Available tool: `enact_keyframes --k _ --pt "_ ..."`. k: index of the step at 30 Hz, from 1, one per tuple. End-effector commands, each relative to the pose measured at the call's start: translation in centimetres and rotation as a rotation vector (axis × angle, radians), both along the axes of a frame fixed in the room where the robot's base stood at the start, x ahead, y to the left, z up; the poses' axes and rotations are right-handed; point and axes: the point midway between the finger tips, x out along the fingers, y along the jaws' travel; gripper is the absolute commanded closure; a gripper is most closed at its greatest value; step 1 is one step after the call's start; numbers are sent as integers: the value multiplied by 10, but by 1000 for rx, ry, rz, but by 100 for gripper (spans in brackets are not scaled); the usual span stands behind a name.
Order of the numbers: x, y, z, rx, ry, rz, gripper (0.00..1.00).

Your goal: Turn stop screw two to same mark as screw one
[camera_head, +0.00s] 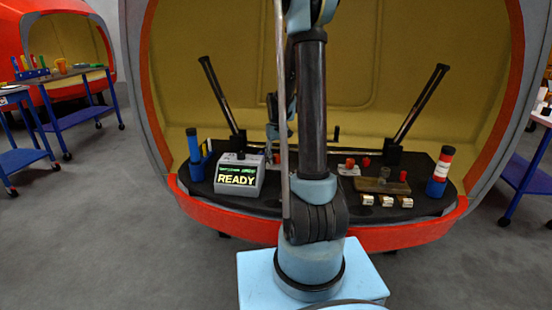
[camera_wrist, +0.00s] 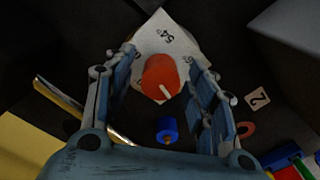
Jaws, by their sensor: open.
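In the wrist view, a red knob (camera_wrist: 160,72) with a short white pointer line sits on a pale dial plate (camera_wrist: 158,42) with printed figures. The pointer faces the lower right of the picture. A small tile marked 2 (camera_wrist: 257,98) lies to the right of the knob. My gripper (camera_wrist: 163,66) is open, with one blue finger on each side of the knob and visible gaps. In the head view, my arm hides part of the bench; red knobs (camera_head: 350,163) show right of it, one on a pale plate. Which is screw one cannot be told.
The dark bench (camera_head: 300,200) stands inside the orange nosecone. A grey box with a READY screen (camera_head: 237,178) stands left. A brown block (camera_head: 382,186), white tags (camera_head: 385,201) and a red-white-blue cylinder (camera_head: 440,170) are right. A small blue knob (camera_wrist: 167,130) lies below the red one.

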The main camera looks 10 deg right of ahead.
Motion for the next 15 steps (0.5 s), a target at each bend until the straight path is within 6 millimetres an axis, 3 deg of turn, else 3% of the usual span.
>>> enact_keyframes --k 5,11,15 --pt "0 0 0 0 0 0 49" --pt "0 0 0 0 0 0 92" --pt "0 0 0 0 0 -1 93"
